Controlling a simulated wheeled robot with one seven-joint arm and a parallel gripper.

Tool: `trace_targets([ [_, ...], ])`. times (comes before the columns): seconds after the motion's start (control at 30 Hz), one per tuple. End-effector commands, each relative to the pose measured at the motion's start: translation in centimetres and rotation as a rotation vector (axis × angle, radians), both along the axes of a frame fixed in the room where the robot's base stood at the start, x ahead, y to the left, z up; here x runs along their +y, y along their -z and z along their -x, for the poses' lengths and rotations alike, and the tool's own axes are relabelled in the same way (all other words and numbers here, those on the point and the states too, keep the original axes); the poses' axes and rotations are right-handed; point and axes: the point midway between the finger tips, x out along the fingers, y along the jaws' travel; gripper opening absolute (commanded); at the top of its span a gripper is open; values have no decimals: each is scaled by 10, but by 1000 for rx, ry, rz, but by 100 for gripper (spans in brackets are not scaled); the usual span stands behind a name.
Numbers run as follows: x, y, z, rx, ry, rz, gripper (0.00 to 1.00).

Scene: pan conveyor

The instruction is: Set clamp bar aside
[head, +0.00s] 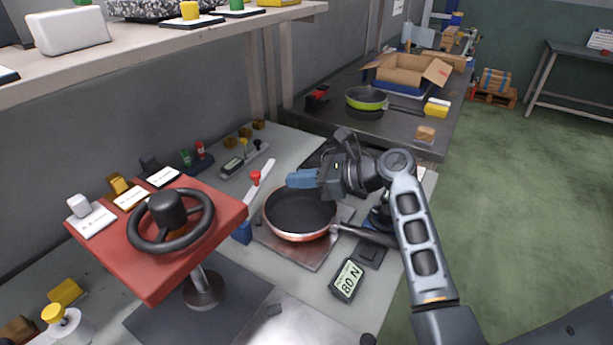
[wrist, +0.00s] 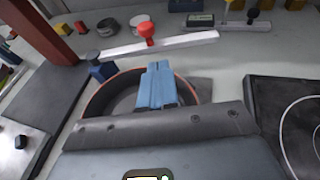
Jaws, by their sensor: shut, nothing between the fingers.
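The clamp bar (head: 263,180), a pale bar with a red knob, lies on the bench just left of the pan (head: 298,232) in the head view. In the wrist view the clamp bar (wrist: 186,43) runs across beyond the pan's rim, its red knob up. My gripper (head: 292,179) is over the far part of the pan, to the right of the bar. Its blue fingers (wrist: 158,66) are shut together and empty, pointing toward the bar with a gap between. They hide part of the pan in the wrist view.
A red panel with a black handwheel (head: 171,221) stands at left. A blue block (head: 242,233) is beside the pan. A display reading 80 N (head: 346,280) lies in front. A scale-like device (head: 233,165) is behind the bar. A shelf overhangs upper left.

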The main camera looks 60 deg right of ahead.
Motion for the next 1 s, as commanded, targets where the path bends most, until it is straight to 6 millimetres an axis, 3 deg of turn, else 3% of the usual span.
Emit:
trace_targets([
  [0.1, 7, 6, -20, 0, -2, 0, 0],
  [0.33, 14, 15, -45, 0, 0, 1, 0],
  [1.0, 17, 11, -62, 0, -1, -1, 0],
])
